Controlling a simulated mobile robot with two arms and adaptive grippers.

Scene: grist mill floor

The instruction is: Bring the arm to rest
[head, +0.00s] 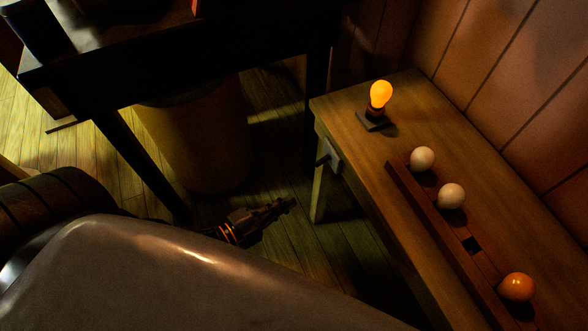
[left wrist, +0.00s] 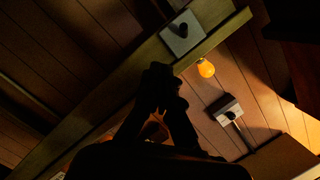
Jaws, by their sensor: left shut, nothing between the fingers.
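My left gripper (head: 284,205) is shut and empty in the head view, low over the floor to the left of the wooden bench (head: 400,125). In the left wrist view its dark fingers (left wrist: 162,75) are together, close to the bench edge in the picture. A grey switch plate with a dark lever (head: 330,157) is on the bench's near left side, apart from the gripper. It also shows in the left wrist view (left wrist: 178,42). A glowing bulb (head: 380,94) stands upright in a socket on the bench. My right gripper is not in view.
A dark table (head: 120,85) and a barrel-like container (head: 195,145) stand left. Some floor (head: 275,240) around the gripper is clear.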

